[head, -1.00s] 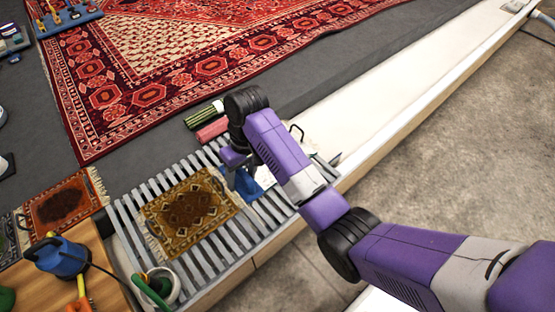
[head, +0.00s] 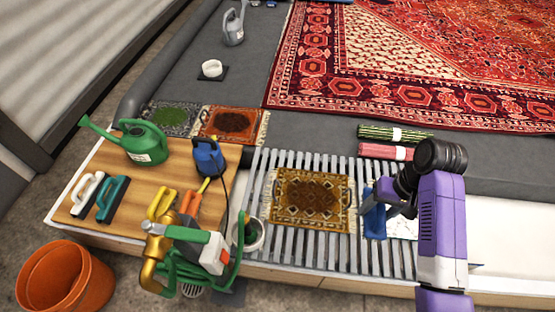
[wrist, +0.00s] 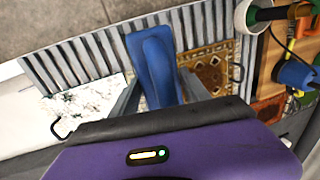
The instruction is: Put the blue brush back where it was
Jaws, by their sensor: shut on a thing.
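The blue brush (head: 374,217) hangs from my gripper (head: 388,197) over the slatted grey rack (head: 262,182), just right of a small brown-gold rug (head: 312,200). In the wrist view the brush (wrist: 152,62) is a long blue block between the two grey fingers of my gripper (wrist: 158,88), which are shut on it. The small rug (wrist: 208,70) lies beyond it to the right there. The brush looks above the slats, but I cannot tell by how much. Its underside is hidden.
A wooden table (head: 185,160) at left holds a green watering can (head: 142,143), a blue container (head: 208,157), and white (head: 86,193) and teal (head: 113,197) brushes. A speckled white sheet (wrist: 90,102) lies beside my gripper. Two rolled rugs, green-striped (head: 393,134) and red (head: 385,151), lie behind.

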